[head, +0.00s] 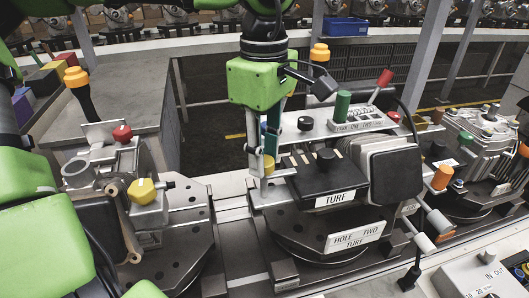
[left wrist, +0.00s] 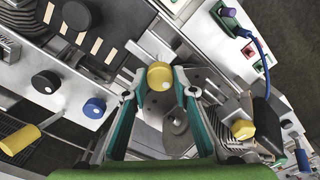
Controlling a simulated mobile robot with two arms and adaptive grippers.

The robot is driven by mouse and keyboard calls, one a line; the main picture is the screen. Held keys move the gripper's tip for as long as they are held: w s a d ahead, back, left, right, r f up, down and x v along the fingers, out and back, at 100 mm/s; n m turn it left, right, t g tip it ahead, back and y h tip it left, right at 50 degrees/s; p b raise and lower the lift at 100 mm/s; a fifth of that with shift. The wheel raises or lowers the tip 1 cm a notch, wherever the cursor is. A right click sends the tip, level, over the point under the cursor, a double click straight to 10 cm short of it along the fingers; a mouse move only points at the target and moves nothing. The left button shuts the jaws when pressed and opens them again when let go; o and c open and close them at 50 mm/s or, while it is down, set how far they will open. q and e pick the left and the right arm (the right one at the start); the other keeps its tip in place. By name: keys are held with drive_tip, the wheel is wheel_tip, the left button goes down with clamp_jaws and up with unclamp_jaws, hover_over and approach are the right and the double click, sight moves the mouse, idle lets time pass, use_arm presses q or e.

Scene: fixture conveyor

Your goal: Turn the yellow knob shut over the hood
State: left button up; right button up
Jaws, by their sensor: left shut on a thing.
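A yellow knob (head: 269,164) sits on a metal block at the left edge of the black hood (head: 313,180), which is labelled TURF and has a black knob on top. My left gripper (head: 265,158) points down at this yellow knob from above and is shut on it. In the left wrist view, the round yellow knob (left wrist: 160,75) lies between the tips of the teal fingers of my left gripper (left wrist: 158,82). The hood (left wrist: 88,28) shows at upper left there. In the head view, the fingers partly hide the knob. My right gripper is not in view.
A second yellow knob (head: 143,191) is on the neighbouring fixture at left, near a red knob (head: 122,133). A rail with a green knob (head: 342,104) stands behind the hood. A black box (head: 396,175) and an orange-capped post (head: 441,177) stand to its right.

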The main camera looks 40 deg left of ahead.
use_arm(q)
drive_tip(key=o, duration=1.1)
wheel_tip(320, 180, up, 12)
drive_tip(key=shift+r, duration=0.1)
idle(0.4)
